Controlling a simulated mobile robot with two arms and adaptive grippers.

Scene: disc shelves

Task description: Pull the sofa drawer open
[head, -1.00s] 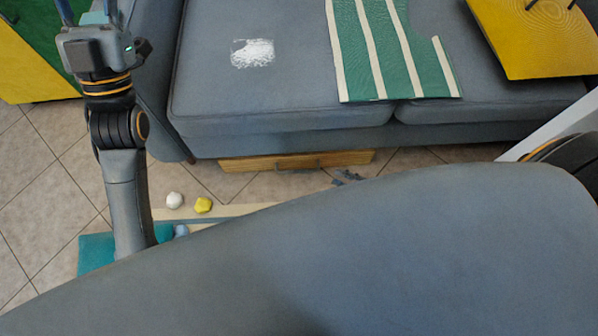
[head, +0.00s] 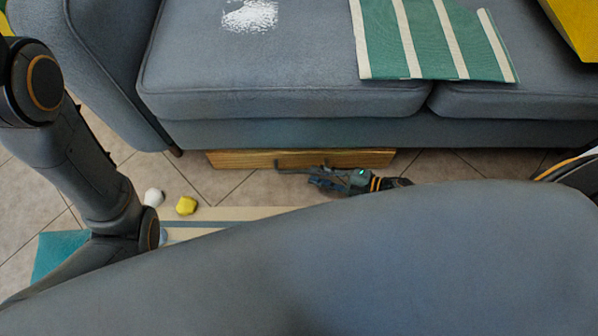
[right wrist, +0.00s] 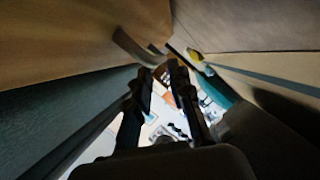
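The sofa drawer (head: 235,159) has a wooden front and sits low under the front edge of the grey sofa (head: 280,132). Its dark bar handle (head: 292,163) is at the middle of the front, partly hidden by my right gripper (head: 318,180). That gripper comes in from the right, low at the handle. In the right wrist view its two fingers (right wrist: 161,70) are apart, with a curved bar (right wrist: 133,48) just beyond the tips. I cannot tell whether they touch it. My left gripper is out of view; only its arm shows at the left.
A green striped cloth (head: 430,38) and a white patch (head: 250,15) lie on the seat. A white lump (head: 153,197) and a yellow lump (head: 187,205) are on the floor at left. Tiled floor (head: 215,182) is clear left of the drawer.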

